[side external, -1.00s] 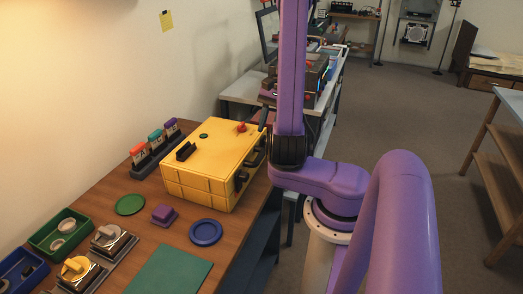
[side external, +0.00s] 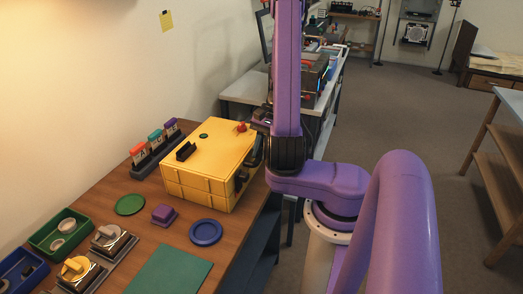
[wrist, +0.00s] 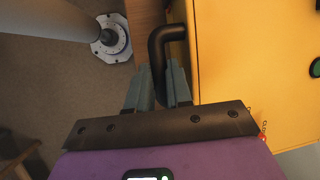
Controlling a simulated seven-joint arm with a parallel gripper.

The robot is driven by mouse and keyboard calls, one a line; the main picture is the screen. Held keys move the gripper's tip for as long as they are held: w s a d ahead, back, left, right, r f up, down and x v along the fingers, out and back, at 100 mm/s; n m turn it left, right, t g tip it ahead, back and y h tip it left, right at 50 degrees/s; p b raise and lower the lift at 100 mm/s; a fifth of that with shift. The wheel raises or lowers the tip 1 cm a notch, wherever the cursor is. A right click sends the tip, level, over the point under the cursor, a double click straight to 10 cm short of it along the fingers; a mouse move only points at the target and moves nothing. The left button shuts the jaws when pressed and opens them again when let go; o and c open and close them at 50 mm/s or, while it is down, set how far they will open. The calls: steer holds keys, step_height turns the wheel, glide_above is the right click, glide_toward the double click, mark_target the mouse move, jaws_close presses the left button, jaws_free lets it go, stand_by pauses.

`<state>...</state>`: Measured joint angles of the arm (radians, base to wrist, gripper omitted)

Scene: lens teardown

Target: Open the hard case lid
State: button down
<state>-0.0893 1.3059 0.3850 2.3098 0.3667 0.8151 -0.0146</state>
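The yellow hard case (side external: 200,170) sits on the wooden workbench with its lid (side external: 215,148) down. A black bar handle (wrist: 160,42) sticks out of the case's edge in the wrist view. My gripper (wrist: 157,72) is at this handle, with one grey finger on each side of the bar. Whether the fingers press on it or stand slightly apart cannot be told. In the side view my arm partly covers the case's right side, and the fingertips are hard to make out there.
A black handle (side external: 186,151) and a red part (side external: 240,128) are on the lid. A purple block (side external: 163,214), a green disc (side external: 130,205) and a blue dish (side external: 205,232) lie in front.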

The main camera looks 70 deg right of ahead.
steer(key=shift+r, duration=0.1)
steer(key=w+r+g, duration=0.3)
steer(key=w+r, duration=0.6)
steer(key=r, duration=0.5)
steer(key=w+r, duration=0.2)
steer(key=w, duration=0.9)
steer(key=w+r, duration=0.2)
steer(key=w, duration=1)
steer(key=shift+a+r+m, duration=0.2)
steer(key=shift+r+m, duration=0.05)
steer(key=shift+m, duration=0.05)
steer(key=shift+w+a, duration=0.15)
steer(key=shift+w, duration=0.15)
steer(key=c, duration=1.3)
jaws_free()
